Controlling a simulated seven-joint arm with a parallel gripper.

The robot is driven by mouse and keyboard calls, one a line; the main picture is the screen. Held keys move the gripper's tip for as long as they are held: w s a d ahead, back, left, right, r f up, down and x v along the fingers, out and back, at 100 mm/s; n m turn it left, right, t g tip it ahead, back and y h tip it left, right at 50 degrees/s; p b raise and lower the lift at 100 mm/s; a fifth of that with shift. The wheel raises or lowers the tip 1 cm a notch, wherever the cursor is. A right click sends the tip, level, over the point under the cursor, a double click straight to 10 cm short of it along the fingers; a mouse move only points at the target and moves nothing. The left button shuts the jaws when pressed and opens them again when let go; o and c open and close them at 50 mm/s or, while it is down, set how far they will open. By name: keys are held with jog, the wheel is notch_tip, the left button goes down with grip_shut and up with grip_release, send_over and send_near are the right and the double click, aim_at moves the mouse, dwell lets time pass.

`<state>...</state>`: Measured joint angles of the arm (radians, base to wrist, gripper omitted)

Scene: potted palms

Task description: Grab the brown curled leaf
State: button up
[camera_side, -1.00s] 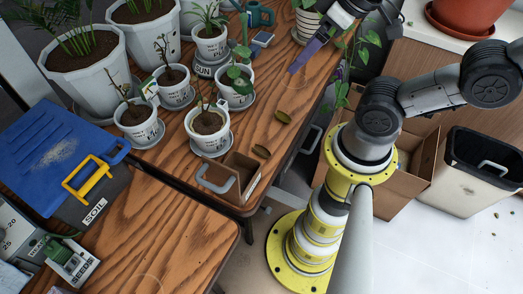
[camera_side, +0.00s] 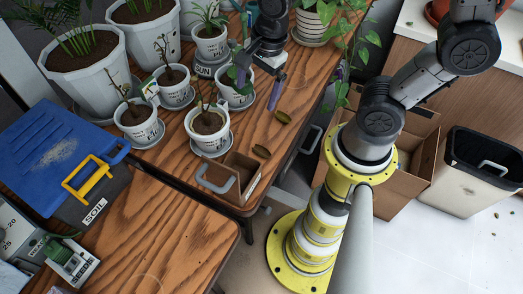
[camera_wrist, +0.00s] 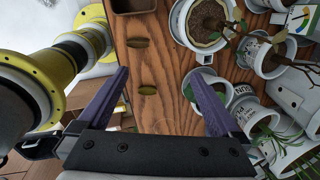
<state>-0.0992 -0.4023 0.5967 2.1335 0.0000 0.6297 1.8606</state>
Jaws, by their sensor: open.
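Two small curled olive-brown leaves lie apart on the wooden table. One leaf (camera_side: 262,151) is near the brown box, and in the wrist view it shows (camera_wrist: 138,43) beyond the fingertips. The other leaf (camera_side: 283,117) is farther from the box and nearer my gripper; in the wrist view it (camera_wrist: 148,90) appears between the fingers. I cannot tell which one the task means. My gripper (camera_side: 256,92) is open and empty above the table, its purple fingers pointing down. In the wrist view the gripper (camera_wrist: 158,74) has its fingers spread wide.
A brown open box (camera_side: 249,171) with a grey handle stands at the table's front edge. Several white potted plants, including one pot (camera_side: 208,132), crowd the left. A trailing vine (camera_side: 343,60) hangs at the right. The table around the leaves is clear.

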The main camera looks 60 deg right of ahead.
jog(key=g, duration=0.2)
send_near(261, 150)
notch_tip(261, 150, down, 3)
jog(key=shift+s+a+r, duration=0.1)
jog(key=shift+s+r, duration=0.05)
jog(key=shift+f, duration=2.9)
